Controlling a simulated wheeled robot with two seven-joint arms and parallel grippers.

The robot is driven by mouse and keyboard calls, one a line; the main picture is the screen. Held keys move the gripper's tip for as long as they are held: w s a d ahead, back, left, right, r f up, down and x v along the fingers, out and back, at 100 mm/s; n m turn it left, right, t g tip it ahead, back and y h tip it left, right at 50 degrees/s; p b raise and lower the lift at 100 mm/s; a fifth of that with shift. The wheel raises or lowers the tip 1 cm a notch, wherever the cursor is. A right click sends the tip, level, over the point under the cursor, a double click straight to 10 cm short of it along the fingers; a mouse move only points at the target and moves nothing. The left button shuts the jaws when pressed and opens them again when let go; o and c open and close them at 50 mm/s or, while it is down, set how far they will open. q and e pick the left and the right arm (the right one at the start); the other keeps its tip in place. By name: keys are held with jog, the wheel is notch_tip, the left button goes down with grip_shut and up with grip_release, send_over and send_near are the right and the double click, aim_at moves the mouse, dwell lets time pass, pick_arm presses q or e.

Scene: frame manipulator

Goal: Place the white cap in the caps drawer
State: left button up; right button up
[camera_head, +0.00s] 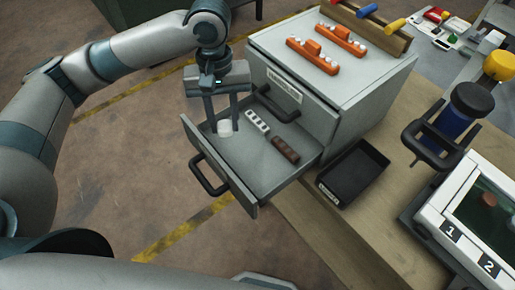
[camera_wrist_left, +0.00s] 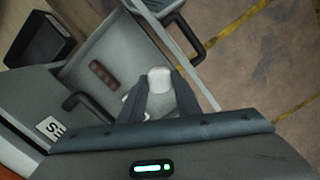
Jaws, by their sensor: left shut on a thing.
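The white cap (camera_head: 225,128) is between the fingertips of my left gripper (camera_head: 222,122), which is shut on it. It also shows in the left wrist view (camera_wrist_left: 159,78). The gripper points down into an open drawer (camera_head: 232,178), near its left side. I cannot tell whether the cap touches the drawer floor. A white piece (camera_head: 257,122) and a brown piece (camera_head: 286,150) lie in the drawer. No label shows on the open drawer's front from here. My right gripper is not in view.
The grey cabinet (camera_head: 370,85) has a shut upper drawer with a label that seems to read HANDLES and a black handle (camera_head: 278,108). Two orange handles (camera_head: 313,56) lie on top. A black tray (camera_head: 353,172) sits on the wooden bench right of the open drawer.

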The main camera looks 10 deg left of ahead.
pick_arm(q)
jog(key=w+d+f+n+b, duration=0.3)
jog(key=n, duration=0.4)
jog(key=shift+d+f+t+h, duration=0.3)
jog(key=shift+f+h, duration=0.1)
jog(key=shift+f, duration=0.1)
send_over(245, 154)
notch_tip(245, 154, down, 5)
jog(key=shift+a+f, duration=0.1)
jog(key=shift+f, duration=0.05)
jog(key=shift+w+f, duration=0.1)
jog(key=shift+f, duration=0.3)
